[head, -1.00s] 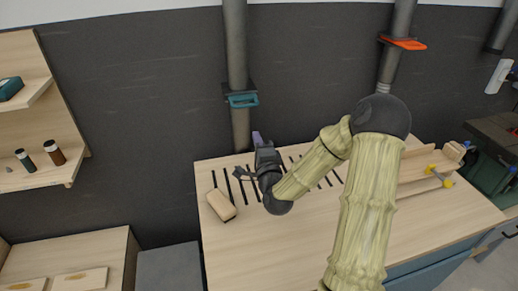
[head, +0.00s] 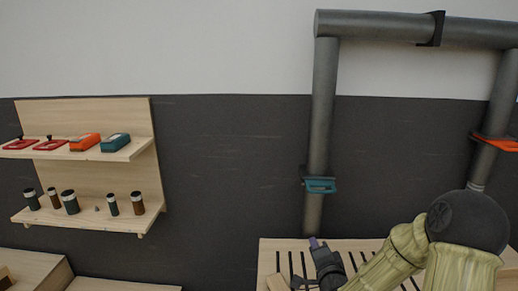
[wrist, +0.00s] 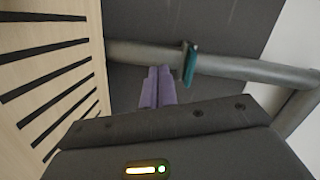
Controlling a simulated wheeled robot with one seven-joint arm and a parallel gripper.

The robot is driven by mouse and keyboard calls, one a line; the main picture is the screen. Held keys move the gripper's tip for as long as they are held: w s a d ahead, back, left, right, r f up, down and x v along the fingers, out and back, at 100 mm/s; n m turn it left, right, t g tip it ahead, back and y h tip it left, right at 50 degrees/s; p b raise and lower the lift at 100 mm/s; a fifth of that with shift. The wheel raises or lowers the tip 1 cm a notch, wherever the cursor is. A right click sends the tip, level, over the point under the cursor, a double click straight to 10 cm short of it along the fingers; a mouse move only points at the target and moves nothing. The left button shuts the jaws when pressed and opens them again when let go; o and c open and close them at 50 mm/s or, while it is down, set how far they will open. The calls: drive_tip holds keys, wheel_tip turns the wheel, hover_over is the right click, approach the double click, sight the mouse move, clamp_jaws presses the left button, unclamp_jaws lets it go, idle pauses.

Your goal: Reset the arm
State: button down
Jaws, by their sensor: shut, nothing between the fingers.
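My gripper (head: 314,243) is at the slotted wooden workbench (head: 268,259), near its back edge in the lower right of the head view. My arm reaches in from the lower right corner, bent at a large dark joint. In the wrist view my gripper's purple fingers (wrist: 157,75) are together with nothing between them. They point towards the dark wall and the grey pipe (wrist: 140,52). The slotted bench top (wrist: 62,62) lies along the left of the wrist view.
A teal clamp-like piece (head: 320,186) is on the vertical pipe (head: 320,120) behind the bench, and an orange one (head: 497,144) is further right. Wall shelves (head: 85,218) at left hold bottles and boxes.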

drive_tip(key=s+a+f+n+g+h+p, duration=0.1)
drive_tip(key=s+a+n+g+p, duration=0.1)
drive_tip(key=s+n+g, duration=1.1)
drive_tip(key=s+g+p, duration=0.1)
drive_tip(key=s, duration=0.8)
drive_tip(key=shift+s, duration=0.4)
drive_tip(key=shift+a, duration=0.1)
drive_tip(key=shift+s, duration=0.15)
drive_tip(key=shift+s, duration=0.1)
